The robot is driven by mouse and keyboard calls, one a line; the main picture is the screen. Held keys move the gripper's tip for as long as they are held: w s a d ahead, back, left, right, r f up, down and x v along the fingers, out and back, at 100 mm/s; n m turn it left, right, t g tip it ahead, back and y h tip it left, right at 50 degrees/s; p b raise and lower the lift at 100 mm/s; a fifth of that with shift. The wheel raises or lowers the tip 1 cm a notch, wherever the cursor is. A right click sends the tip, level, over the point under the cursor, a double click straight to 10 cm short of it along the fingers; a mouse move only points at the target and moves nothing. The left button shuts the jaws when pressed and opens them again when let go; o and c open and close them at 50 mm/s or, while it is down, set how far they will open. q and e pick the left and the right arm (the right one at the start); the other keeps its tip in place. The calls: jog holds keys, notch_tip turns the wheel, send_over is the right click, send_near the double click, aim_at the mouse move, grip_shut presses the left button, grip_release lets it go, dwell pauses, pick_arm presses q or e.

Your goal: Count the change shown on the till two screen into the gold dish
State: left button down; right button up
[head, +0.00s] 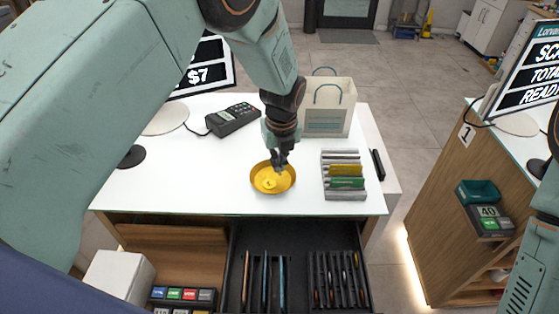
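The gold dish (257,186) is on the white counter, with small gold, coin-like shapes (269,182) inside that are too small to make out. My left gripper (280,164) points down over the dish, hiding its back rim. Its dark fingertips look close together, but I cannot tell whether they hold anything. The open till drawer (295,238) below the counter has banknotes (264,280) on edge at left and coins (338,280) in slots at right. A screen (212,62) at upper left shows "$7", mostly hidden by my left arm. My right gripper is not in view.
A card terminal (233,119), a paper bag (328,108) and a grey rack (344,194) with yellow and green pieces stand around the dish. A white box (118,274) is at lower left. A second counter marked 1 (467,134), with a screen (530,72), is across a gap at right.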

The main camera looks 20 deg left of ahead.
pick_arm(q)
jog(key=shift+w+r, duration=0.1)
jog(key=c, duration=1.8)
grip_release()
jog(key=shift+w, duration=0.2)
jog(key=o, duration=0.4)
jog(key=shift+s, duration=0.15)
jog(key=shift+c, duration=0.2)
jog(key=shift+s, duration=0.1)
jog(key=shift+r, duration=0.25)
notch_tip(320, 180, up, 18)
jog(key=s+p, duration=0.1)
jog(key=p, duration=0.3)
jog(key=shift+s+d+f+p, duration=0.15)
jog(key=shift+d+f+p, duration=0.15)
jog(key=shift+d, duration=0.1)
